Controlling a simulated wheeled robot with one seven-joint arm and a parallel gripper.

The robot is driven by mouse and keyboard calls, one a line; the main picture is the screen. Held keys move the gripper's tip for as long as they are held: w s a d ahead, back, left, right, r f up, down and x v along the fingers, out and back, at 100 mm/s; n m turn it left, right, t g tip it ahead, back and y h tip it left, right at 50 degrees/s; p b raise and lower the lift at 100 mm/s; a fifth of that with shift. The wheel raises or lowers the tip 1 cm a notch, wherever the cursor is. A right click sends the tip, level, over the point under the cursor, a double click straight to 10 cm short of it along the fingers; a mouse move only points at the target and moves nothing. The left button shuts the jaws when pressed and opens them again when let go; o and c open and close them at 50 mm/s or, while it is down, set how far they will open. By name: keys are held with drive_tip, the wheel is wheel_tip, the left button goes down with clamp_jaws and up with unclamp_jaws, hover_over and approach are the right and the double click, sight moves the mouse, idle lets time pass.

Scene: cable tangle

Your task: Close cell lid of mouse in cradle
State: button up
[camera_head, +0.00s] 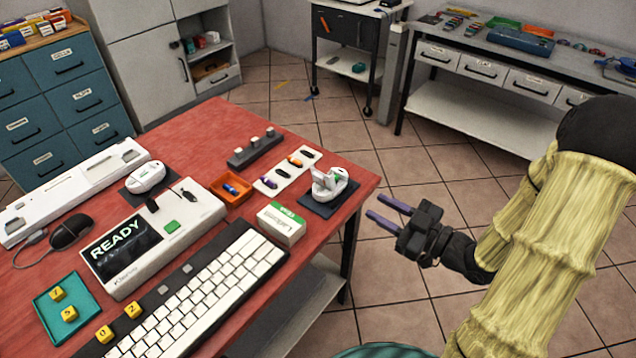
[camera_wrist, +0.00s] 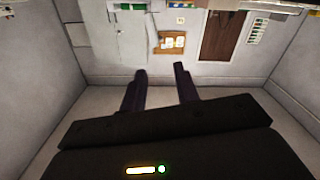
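A white mouse (camera_head: 327,186) sits on a dark blue cradle (camera_head: 343,196) near the right edge of the red table. A part of it stands up at its left end, which looks like a raised cell lid (camera_head: 321,180). My gripper (camera_head: 378,212) is to the right of the cradle, past the table edge, with its two purple fingers pointing left toward it. The fingers are apart with nothing between them; in the wrist view (camera_wrist: 162,75) they also stand apart and empty. The wrist view shows the room's walls, not the mouse.
A second white mouse (camera_head: 146,178) lies on another dark pad. Near the cradle are an orange tray (camera_head: 232,190), a white strip with batteries (camera_head: 287,171) and a white-green box (camera_head: 281,224). A READY display (camera_head: 122,248) and a keyboard (camera_head: 195,305) fill the front. Open floor lies right of the table.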

sight(323, 177)
drive_tip(key=shift+s+d+r, duration=0.1)
drive_tip(key=shift+s+d, duration=0.05)
drive_tip(key=x, duration=1.7)
drive_tip(key=shift+a, duration=0.3)
clamp_jaws()
